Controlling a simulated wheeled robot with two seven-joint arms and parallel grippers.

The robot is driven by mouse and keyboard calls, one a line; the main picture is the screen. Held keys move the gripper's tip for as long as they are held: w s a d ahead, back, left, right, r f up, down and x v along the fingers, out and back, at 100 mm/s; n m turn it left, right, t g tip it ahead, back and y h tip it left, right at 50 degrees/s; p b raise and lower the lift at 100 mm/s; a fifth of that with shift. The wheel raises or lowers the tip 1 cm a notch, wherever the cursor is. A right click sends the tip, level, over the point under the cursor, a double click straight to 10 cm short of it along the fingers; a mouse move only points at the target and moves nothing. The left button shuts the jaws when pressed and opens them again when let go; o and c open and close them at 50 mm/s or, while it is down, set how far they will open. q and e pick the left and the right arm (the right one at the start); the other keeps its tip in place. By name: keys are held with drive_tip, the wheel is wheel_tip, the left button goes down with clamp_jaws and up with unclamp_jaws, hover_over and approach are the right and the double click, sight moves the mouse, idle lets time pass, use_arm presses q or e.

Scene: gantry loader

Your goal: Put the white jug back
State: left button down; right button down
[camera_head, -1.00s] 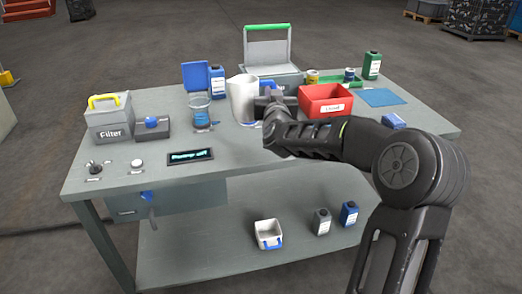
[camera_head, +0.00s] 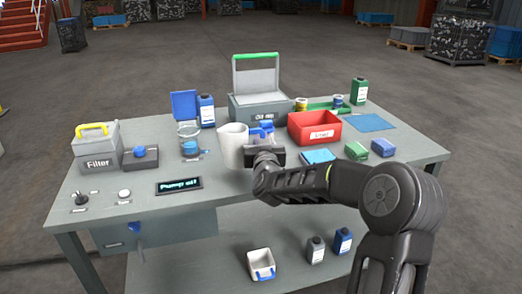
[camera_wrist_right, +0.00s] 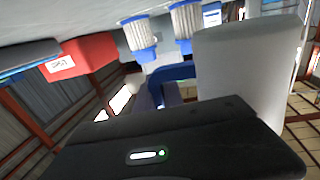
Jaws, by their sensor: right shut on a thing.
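The white jug (camera_head: 233,146) is upright over the middle of the grey bench (camera_head: 225,190) in the head view, right of the glass beaker with blue contents. My right gripper (camera_head: 262,152) is shut on the jug from its right side. The jug's lower right part is partly hidden by the gripper, and I cannot tell whether its base touches the bench top. In the right wrist view the jug (camera_wrist_right: 250,75) fills the right side as a large pale wall beside the dark gripper body. My left gripper is not in view.
The glass beaker (camera_head: 189,145) stands close left of the jug. A red bin (camera_head: 314,128) and a grey box with a green-handled lid (camera_head: 256,75) stand behind and right. Blue and green packs (camera_head: 383,147) lie right. A display panel (camera_head: 179,185) sits in front, left.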

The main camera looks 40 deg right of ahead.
drive_tip(key=shift+f+b, duration=0.45)
drive_tip(key=shift+f, duration=1.4)
drive_tip(key=shift+f, duration=0.1)
drive_tip(key=shift+f, duration=0.1)
drive_tip(key=c, duration=1.5)
unclamp_jaws()
drive_tip(key=shift+o, duration=0.2)
drive_tip(key=shift+r, duration=0.3)
drive_tip(key=v, duration=1.2)
drive_tip(key=shift+f+p, duration=0.15)
drive_tip(key=shift+p, duration=0.2)
